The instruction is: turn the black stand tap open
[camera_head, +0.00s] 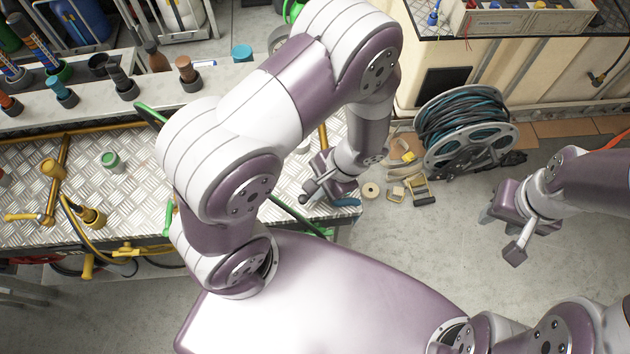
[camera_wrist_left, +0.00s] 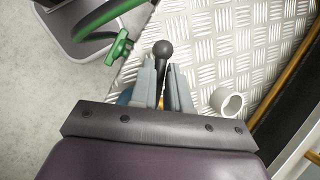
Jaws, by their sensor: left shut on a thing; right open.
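The black stand tap shows in the left wrist view as a dark round knob (camera_wrist_left: 163,48) on a short stem. My left gripper (camera_wrist_left: 166,76) is shut on that stem, with the knob sticking out past the fingertips. The rest of the tap is hidden by the fingers and the gripper body. In the head view my left gripper (camera_head: 326,188) is low over the right end of the metal-plate bench, partly hidden by its own arm. My right gripper (camera_head: 507,229) is open and empty above the floor at the right.
The checker-plate bench (camera_head: 135,190) carries a green-capped item (camera_head: 111,160) and yellow pipework (camera_head: 63,165).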

